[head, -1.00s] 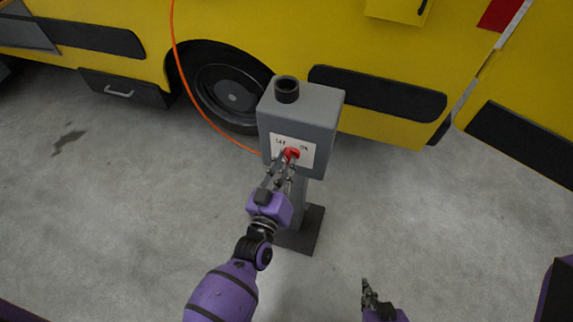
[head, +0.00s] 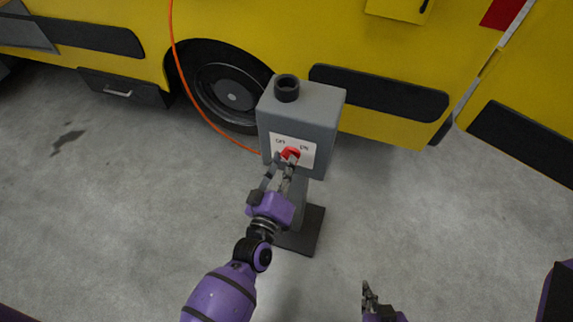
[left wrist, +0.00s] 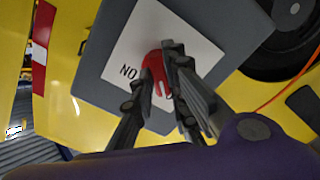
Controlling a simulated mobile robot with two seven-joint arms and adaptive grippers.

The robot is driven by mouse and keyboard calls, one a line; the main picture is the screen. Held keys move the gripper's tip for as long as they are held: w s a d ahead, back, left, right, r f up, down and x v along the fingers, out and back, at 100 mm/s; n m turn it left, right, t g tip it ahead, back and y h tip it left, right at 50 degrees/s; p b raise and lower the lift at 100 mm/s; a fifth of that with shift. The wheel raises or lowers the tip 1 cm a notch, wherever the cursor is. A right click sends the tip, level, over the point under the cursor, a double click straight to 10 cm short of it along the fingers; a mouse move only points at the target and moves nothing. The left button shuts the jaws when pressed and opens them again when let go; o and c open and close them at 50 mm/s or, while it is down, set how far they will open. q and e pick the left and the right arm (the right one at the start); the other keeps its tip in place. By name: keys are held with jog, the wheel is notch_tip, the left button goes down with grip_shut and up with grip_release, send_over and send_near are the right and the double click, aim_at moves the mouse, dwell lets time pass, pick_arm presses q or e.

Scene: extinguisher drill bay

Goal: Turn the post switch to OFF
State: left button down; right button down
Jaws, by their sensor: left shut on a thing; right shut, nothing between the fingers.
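The post switch is a red knob (head: 291,154) on a white plate (head: 307,158) marked OFF on the left and ON on the right. The plate is on the front of a grey box (head: 318,105) on a post. My left gripper (head: 284,161) is at the knob, its fingers shut on it. In the left wrist view the red knob (left wrist: 157,72) shows between the two fingers, which hide part of it and the OFF mark. Where the knob points is hard to tell. My right gripper (head: 369,290) is shut and empty, low in the head view, away from the post.
A yellow truck (head: 330,35) with a dark wheel (head: 229,93) stands behind the post. An orange cable (head: 200,110) runs down to the box's left side. The box has a black ring (head: 286,88) on top. The concrete floor around the post is clear.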

pick_arm(q)
jog(key=shift+f, duration=0.1)
pick_arm(e)
jog(key=shift+s, duration=0.3)
pick_arm(q)
jog(key=c, duration=1.7)
grip_release()
jog(key=shift+s, duration=0.1)
jog(key=v, duration=1.2)
pick_arm(e)
jog(key=shift+w, duration=0.1)
